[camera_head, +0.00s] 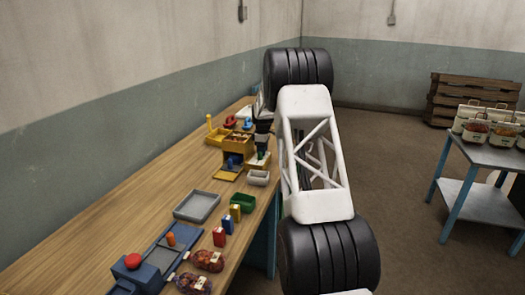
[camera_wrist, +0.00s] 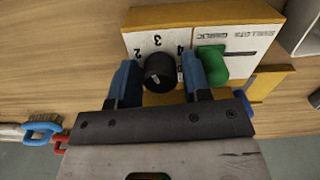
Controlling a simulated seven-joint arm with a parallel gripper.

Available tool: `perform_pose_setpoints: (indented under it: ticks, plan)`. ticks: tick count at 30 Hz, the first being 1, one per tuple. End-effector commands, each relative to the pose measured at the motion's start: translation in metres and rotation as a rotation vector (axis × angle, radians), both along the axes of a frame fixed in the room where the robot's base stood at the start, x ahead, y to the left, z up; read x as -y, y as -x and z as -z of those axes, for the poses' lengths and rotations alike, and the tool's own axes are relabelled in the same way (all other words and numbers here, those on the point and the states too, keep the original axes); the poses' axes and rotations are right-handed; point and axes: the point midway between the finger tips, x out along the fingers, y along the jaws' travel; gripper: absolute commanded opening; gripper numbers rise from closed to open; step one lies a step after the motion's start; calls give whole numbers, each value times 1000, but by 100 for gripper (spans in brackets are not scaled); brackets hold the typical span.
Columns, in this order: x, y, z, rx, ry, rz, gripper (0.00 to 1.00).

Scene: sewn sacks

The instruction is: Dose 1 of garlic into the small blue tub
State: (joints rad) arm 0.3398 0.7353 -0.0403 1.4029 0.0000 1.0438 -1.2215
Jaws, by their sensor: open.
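The dispenser (camera_head: 236,142) is a yellow box on the wooden bench in the head view. In the wrist view its pale panel (camera_wrist: 215,20) carries a black dial (camera_wrist: 159,72) with the digits 2, 3 and 4 around it. A green slider handle (camera_wrist: 212,64) sits at one end of a slot, near small lettering that seems to read garlic and shallots. My gripper (camera_wrist: 160,80) is open, one blue finger on each side of the dial; whether they touch it I cannot tell. A small blue object (camera_head: 233,161), possibly the blue tub, is at the dispenser's lower front.
A light grey tub (camera_head: 258,178), a green tub (camera_head: 242,202) and a grey tray (camera_head: 197,205) stand nearer on the bench. Net bags (camera_head: 207,260) lie at the near edge. Bare wood lies left of the dispenser.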

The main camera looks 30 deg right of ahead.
Motion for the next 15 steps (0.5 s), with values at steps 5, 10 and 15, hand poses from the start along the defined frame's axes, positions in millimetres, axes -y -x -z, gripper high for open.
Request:
perform_pose_setpoints:
  ticks: [5, 10, 15]
  plan:
    - [0, 0, 0, 0, 0, 0, 41]
    - [0, 0, 0, 0, 0, 0, 15]
    - [0, 0, 0, 0, 0, 7, 10]
